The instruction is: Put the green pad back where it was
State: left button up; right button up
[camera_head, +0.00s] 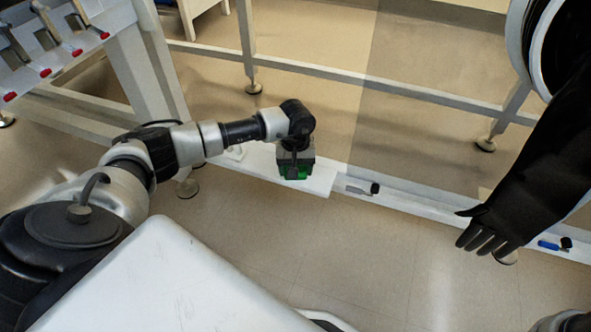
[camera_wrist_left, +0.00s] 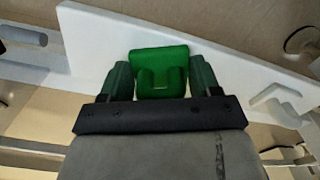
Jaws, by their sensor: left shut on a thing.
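The green pad (camera_wrist_left: 160,70) is between the two dark green fingers of my left gripper (camera_wrist_left: 160,82) in the left wrist view. The gripper is shut on it. In the head view the left gripper (camera_head: 294,172) points down over the right end of a white shelf (camera_head: 255,170), and a bit of the green pad (camera_head: 302,172) shows at the fingertips. The white shelf (camera_wrist_left: 100,40) lies behind the pad in the left wrist view. I cannot tell whether the pad touches the shelf.
A narrow white rail (camera_head: 420,205) runs right from the shelf, with a dark-ended item (camera_head: 374,188) and a blue item (camera_head: 548,245) on it. A black glove (camera_head: 520,180) hangs from a round port at the right. Red-tipped hooks (camera_head: 45,72) are at upper left.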

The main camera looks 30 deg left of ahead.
pick_arm(q)
jog(key=o, duration=0.9)
